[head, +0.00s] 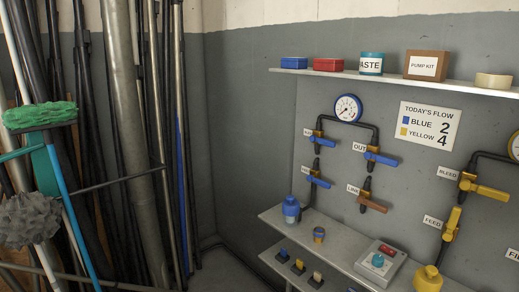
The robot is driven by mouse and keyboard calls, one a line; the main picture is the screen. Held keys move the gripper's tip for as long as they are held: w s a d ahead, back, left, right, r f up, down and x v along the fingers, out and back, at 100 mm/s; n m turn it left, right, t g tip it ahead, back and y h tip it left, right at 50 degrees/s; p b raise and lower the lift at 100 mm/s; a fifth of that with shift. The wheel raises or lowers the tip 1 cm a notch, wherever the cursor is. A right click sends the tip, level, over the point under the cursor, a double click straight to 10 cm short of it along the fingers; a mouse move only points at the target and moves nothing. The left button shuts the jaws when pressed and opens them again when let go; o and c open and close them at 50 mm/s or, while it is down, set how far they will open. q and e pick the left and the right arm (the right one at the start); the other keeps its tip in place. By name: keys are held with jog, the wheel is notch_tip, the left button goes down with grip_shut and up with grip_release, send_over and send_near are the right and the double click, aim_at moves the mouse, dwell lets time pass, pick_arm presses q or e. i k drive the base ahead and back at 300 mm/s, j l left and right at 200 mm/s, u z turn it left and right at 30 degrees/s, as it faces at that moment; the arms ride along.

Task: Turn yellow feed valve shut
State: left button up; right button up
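The yellow feed valve (452,223) is on the wall at the right, just right of a label reading FEED (433,221). Its yellow handle lies roughly along the dark pipe, which runs steeply downward. Above it is the yellow-handled bleed valve (484,188), by a label reading BLEED (448,173); its handle points right, across the pipe. Below the feed valve a yellow canister (428,279) stands at the shelf's edge. Neither of my grippers is in view.
Blue-handled valves (381,158) and a brown-handled one (373,203) are to the left under a gauge (348,108). A lower shelf (335,245) juts out, bearing a control box (381,262). Poles and a green broom (40,116) crowd the left.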

aim_at(448, 236)
jog(key=z, duration=1.3)
